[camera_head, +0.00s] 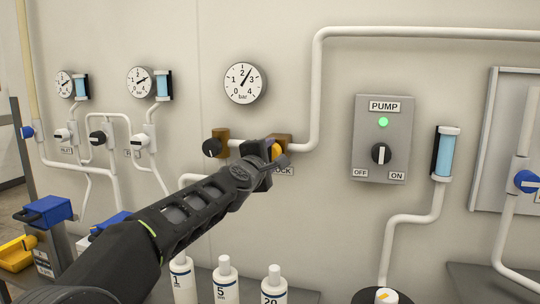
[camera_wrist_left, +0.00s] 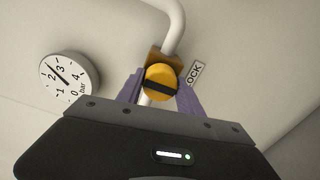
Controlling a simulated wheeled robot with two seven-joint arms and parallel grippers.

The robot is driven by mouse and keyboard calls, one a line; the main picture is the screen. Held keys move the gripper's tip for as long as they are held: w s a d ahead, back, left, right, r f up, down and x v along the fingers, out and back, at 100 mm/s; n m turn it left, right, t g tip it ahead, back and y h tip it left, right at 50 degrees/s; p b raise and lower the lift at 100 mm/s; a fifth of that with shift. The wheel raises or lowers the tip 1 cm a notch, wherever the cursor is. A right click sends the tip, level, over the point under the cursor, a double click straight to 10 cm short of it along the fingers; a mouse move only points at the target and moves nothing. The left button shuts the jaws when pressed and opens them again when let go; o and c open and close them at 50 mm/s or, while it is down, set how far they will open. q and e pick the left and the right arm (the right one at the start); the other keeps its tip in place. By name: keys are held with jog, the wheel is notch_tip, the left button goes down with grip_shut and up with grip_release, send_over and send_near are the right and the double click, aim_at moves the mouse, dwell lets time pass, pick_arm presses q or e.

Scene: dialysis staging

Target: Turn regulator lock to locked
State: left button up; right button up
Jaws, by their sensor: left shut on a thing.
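The regulator lock is a yellow round knob with a dark bar across its face (camera_wrist_left: 160,82), on a brown block on the wall pipe. In the head view a sliver of the yellow knob (camera_head: 276,152) shows past my left gripper (camera_head: 272,166). In the left wrist view the fingers of my left gripper (camera_wrist_left: 160,97) stand on both sides of the knob, shut on it. The LOCK label (camera_wrist_left: 195,72) is beside it, partly hidden in both views. My right gripper is not in view.
A black knob on a brown block (camera_head: 211,147) sits left of the lock on the same pipe. A pressure gauge (camera_head: 245,83) is above. The pump panel (camera_head: 383,138) with a green light is to the right. White bottles (camera_head: 226,280) stand below my left arm.

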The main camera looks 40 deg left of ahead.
pick_arm(q)
jog(key=o, duration=1.4)
jog(key=v, duration=0.7)
jog(key=shift+s+d, duration=0.15)
jog(key=shift+s, duration=0.2)
